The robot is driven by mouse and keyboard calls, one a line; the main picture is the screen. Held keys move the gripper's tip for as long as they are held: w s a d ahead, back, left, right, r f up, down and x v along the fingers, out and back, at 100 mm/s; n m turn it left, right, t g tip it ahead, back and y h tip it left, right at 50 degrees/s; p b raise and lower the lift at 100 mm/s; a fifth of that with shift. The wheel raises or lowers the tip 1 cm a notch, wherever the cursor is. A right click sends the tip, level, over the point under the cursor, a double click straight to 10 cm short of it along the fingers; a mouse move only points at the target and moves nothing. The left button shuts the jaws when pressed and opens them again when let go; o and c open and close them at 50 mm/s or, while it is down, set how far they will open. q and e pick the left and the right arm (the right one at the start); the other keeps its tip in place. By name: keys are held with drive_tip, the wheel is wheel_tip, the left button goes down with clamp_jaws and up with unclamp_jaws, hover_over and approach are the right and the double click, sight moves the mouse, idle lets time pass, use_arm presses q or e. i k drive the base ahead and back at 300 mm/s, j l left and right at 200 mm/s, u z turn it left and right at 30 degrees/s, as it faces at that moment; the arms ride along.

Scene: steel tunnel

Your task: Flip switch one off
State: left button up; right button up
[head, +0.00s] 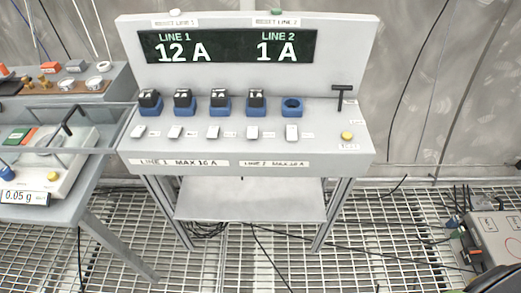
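The grey console (270,185) stands in the middle of the head view. A row of several small white switches runs along its sloped top. The leftmost white switch (138,131) is at the left end, and the rightmost switch (292,132) looks larger or more raised. Their small labels are too small to read. The dark display (228,47) reads LINE 1 12 A and LINE 2 1 A. The front label (180,162) reads LINE 1 MAX 10 A; the LINE 2 label (275,164) also seems to read MAX 10 A. Neither of my grippers shows.
Black plugs in blue sockets sit behind the switches; the rightmost blue socket (292,106) is empty. A black T-handle (341,95) and yellow button (346,136) are at right. A bench with a scale (65,180) stands left, a grey box (495,240) lower right. Cables cross the grating floor.

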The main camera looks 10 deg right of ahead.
sight(138, 132)
drive_tip(key=i+l, duration=0.15)
drive_tip(key=l, duration=0.5)
drive_tip(key=i+l+u, duration=0.15)
drive_tip(key=l, duration=0.5)
drive_tip(key=i+l, duration=0.1)
drive_tip(key=l, duration=0.55)
drive_tip(key=i+l+u, duration=0.15)
drive_tip(key=l, duration=0.5)
drive_tip(key=k, duration=0.05)
